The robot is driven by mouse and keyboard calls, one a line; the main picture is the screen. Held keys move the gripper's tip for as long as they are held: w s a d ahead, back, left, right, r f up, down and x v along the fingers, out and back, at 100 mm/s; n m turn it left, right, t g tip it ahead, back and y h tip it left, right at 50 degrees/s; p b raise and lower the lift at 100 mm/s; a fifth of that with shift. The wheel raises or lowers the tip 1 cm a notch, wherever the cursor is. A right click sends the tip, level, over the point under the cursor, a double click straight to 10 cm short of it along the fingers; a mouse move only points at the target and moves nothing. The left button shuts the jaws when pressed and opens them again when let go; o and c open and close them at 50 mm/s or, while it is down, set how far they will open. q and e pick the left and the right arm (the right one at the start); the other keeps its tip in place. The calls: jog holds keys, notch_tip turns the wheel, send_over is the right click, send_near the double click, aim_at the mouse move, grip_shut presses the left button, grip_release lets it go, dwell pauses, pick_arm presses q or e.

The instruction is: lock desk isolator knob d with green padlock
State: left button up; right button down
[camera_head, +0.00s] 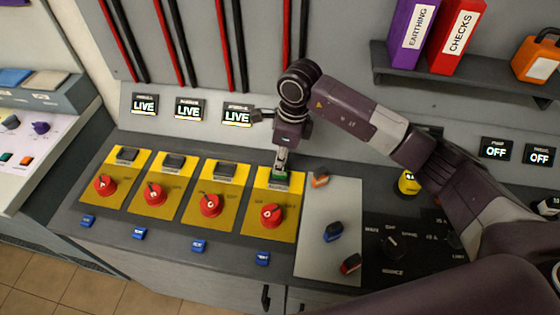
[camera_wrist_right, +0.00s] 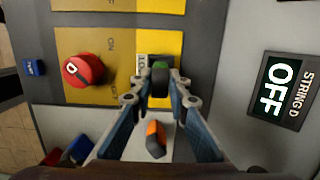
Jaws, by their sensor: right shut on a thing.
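Isolator knob d is the red knob (camera_head: 271,214) on the rightmost yellow plate (camera_head: 286,233); it also shows in the wrist view (camera_wrist_right: 82,70). My right gripper (camera_head: 281,168) points down at the top of this plate, behind the knob. It is shut on the green padlock (camera_wrist_right: 160,80), of which a little green shows in the head view (camera_head: 279,179). The padlock is at the lock fitting (camera_wrist_right: 142,66) on the plate. The fingers hide the shackle, so I cannot tell whether it passes through the fitting. My left gripper is out of view.
An orange padlock (camera_head: 320,179), a blue one (camera_head: 333,232) and a red one (camera_head: 350,264) lie on the grey mat (camera_head: 316,258). Three more red knobs stand to the left, under LIVE displays (camera_head: 237,116). The STRING D display (camera_wrist_right: 283,85) reads OFF.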

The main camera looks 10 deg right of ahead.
aim_at(286, 164)
jog(key=shift+f+b, duration=0.6)
jog(key=shift+f, duration=0.05)
jog(key=c, duration=2.1)
grip_release()
jog(key=shift+s+d+r+p, duration=0.1)
jog(key=shift+d+r+p, duration=0.15)
jog(key=shift+r+p, duration=1.15)
jog(key=shift+s+d+r+p, duration=0.1)
jog(key=shift+d+r+p, duration=0.3)
jog(key=shift+r, duration=1.85)
jog(key=shift+s+d+r+p, duration=0.15)
jog(key=shift+r+p, duration=0.9)
jog(key=shift+r, duration=0.8)
jog(key=shift+a+f, duration=0.1)
